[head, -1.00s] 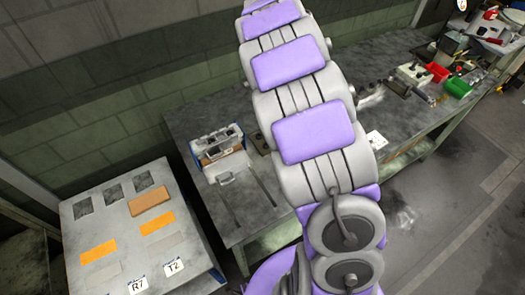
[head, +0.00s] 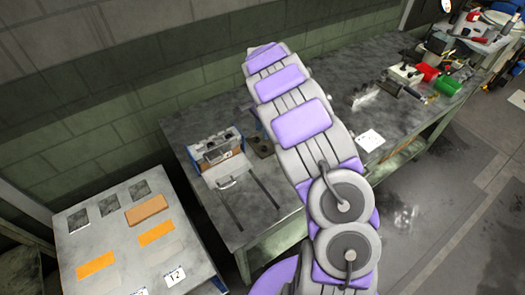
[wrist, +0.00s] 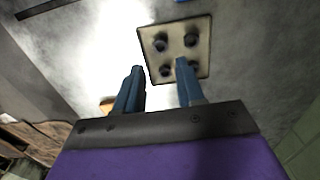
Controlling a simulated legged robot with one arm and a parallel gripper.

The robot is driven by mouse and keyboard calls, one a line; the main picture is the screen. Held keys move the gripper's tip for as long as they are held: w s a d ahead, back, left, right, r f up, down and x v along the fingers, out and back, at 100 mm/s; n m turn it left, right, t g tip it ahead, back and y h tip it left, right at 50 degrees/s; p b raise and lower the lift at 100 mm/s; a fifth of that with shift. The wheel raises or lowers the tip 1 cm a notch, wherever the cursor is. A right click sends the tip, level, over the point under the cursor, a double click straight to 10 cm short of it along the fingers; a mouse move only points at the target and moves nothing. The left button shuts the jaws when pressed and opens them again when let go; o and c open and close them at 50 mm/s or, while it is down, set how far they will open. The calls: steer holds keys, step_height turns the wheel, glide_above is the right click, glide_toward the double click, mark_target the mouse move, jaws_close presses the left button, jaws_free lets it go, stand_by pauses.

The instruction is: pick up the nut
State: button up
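In the wrist view, a pale square plate (wrist: 150,38) lies on the grey surface and bears several dark round pieces. These may be nuts or bolt heads; I cannot tell which. My gripper (wrist: 160,66) has two blue fingers spread apart with nothing between them. The right fingertip overlaps the plate's lower part and partly hides a dark piece; the left fingertip is just left of the plate. The height above the plate is unclear. In the head view, my arm hides the gripper. No nut can be made out for certain there.
The long grey workbench (head: 270,215) carries a device with a handle (head: 220,147) and a white card (head: 370,140). A red bin (head: 427,72) and a green bin (head: 447,86) stand farther right. A labelled panel table (head: 190,250) stands at left.

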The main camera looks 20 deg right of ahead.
glide_above(263, 148)
steer(key=d, duration=0.1)
step_height(263, 148, down, 4)
steer(key=shift+d+f+b, duration=0.1)
steer(key=shift+b, duration=0.25)
steer(key=shift+a+f, duration=0.25)
steer(key=shift+f, duration=0.2)
steer(key=f, duration=0.1)
steer(key=f+b, duration=0.1)
steer(key=f, duration=0.1)
steer(key=shift+a+f+b, duration=0.25)
steer(key=shift+a+b, duration=0.05)
steer(key=shift+a, duration=0.1)
steer(key=shift+f, duration=0.3)
steer(key=shift+d, duration=0.35)
steer(key=shift+c, duration=1)
steer(key=shift+a, duration=0.25)
jaws_close()
